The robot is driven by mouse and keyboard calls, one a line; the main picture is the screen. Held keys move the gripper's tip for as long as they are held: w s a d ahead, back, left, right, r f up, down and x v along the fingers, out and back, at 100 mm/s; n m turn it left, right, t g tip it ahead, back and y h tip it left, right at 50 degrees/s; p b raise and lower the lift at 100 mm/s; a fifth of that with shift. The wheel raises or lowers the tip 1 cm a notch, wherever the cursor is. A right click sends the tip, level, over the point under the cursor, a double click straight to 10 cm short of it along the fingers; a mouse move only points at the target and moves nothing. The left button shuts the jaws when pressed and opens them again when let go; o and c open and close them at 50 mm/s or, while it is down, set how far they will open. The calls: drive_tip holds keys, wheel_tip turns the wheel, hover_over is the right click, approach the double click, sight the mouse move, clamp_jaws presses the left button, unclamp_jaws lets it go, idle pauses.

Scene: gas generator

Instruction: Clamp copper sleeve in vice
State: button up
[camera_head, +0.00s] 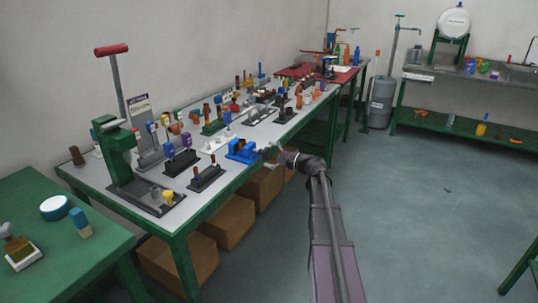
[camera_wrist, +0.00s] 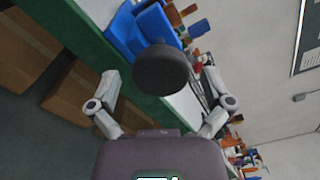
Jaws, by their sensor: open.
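The blue vice (camera_head: 242,150) is fixed at the front edge of the long workbench. Its blue body also shows at the top of the wrist view (camera_wrist: 125,33). My gripper (camera_head: 269,152) is just right of the vice, at the bench edge. In the wrist view its fingers are spread wide on both sides of a dark round knob (camera_wrist: 160,68) in front of the vice. I cannot tell whether they touch it. A small copper-brown piece (camera_head: 240,145) shows at the vice jaws; whether it is the copper sleeve, and whether it is gripped there, is unclear.
The grey bench top (camera_head: 222,170) carries several racks and small parts behind the vice. A green lever press (camera_head: 118,155) stands at its near left end. Cardboard boxes (camera_head: 225,220) lie under the bench. The floor to the right (camera_head: 430,220) is clear.

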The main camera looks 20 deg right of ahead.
drive_tip(key=n, duration=0.5)
drive_tip(key=shift+n, duration=0.3)
drive_tip(key=c, duration=1.1)
drive_tip(key=shift+m, duration=1.4)
